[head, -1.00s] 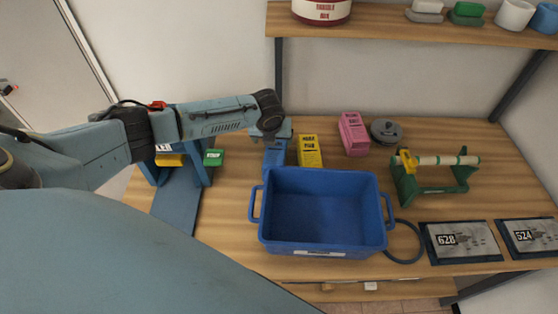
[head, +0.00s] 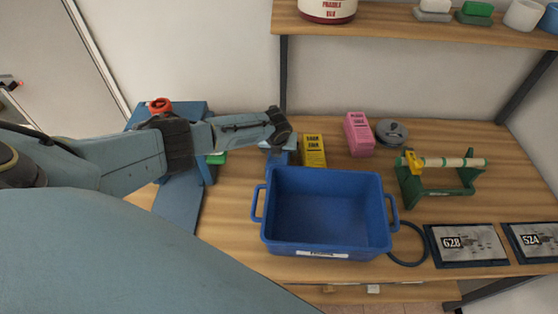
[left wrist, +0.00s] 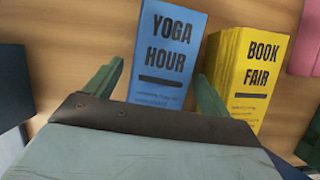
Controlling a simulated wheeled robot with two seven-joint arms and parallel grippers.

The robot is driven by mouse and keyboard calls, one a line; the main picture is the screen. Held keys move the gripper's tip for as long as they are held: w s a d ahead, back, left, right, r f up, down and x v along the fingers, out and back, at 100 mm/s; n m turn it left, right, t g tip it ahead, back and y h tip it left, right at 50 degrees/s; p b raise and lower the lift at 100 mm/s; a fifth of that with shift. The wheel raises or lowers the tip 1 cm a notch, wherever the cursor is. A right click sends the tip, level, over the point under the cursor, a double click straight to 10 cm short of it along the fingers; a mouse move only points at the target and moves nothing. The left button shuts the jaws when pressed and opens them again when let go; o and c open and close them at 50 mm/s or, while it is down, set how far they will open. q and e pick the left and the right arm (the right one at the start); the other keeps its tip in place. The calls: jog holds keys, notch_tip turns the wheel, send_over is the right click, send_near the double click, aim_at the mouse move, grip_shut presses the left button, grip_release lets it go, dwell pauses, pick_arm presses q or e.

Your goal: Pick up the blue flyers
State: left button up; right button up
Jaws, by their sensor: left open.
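The blue flyers (left wrist: 168,52), a stack printed "YOGA HOUR", lie on the wooden table in the left wrist view. In the head view only a sliver of the blue flyers (head: 293,158) shows, behind the blue bin and beside the yellow stack; my left arm hides part of them. My left gripper (left wrist: 158,76) is open, with one finger on each side of the blue stack. Its right finger sits in the gap between the blue and yellow stacks. I cannot tell whether the fingers touch the flyers. My right gripper is not in view.
Yellow "BOOK FAIR" flyers (head: 313,152) stand close right of the blue ones, pink flyers (head: 358,135) farther right. A blue bin (head: 325,250) is just in front. A blue stand (head: 180,205) is at left, a green tape holder (head: 440,188) at right. A shelf (head: 420,22) hangs above.

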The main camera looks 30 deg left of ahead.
pick_arm(q)
jog(key=c, duration=1.7)
jog(key=shift+c, duration=0.2)
jog(key=shift+r, duration=0.15)
